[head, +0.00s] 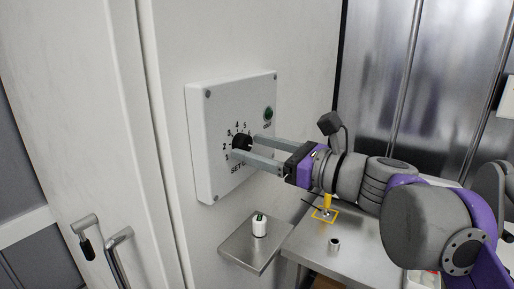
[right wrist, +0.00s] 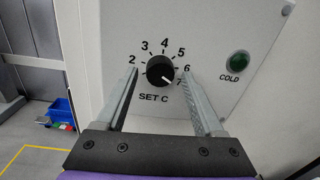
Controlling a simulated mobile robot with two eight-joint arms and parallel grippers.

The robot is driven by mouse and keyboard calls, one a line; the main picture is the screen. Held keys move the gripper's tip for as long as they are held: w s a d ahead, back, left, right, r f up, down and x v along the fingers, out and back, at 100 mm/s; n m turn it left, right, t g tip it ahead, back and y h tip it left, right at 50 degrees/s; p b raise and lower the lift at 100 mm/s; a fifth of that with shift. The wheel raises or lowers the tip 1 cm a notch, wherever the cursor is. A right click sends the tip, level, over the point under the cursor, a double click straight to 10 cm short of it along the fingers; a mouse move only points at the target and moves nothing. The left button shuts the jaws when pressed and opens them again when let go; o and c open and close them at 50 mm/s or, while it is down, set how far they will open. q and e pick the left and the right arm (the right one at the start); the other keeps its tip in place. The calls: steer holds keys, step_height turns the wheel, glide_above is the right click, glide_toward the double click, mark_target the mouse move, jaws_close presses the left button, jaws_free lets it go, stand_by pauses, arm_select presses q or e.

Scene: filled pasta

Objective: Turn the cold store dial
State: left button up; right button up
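The cold store dial is a round black knob (head: 242,142) on a white wall panel (head: 204,160). In the right wrist view the knob (right wrist: 160,69) sits in a ring of numbers from 2 to 7 above "SET C", and its white mark points at about 7. My right gripper (head: 245,147) reaches in from the right at the panel. In the right wrist view its fingers (right wrist: 159,76) are apart, one on each side of the knob, with gaps visible. I cannot tell how far the tips are from the panel. My left gripper is not in view.
A green lamp (right wrist: 238,62) marked "COLD" is right of the dial. Below the panel, a small metal shelf (head: 240,255) holds a white container (head: 260,226). A metal table (head: 300,240) stands beside it. Door handles (head: 118,255) stick out at left.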

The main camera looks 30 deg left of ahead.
jaws_close()
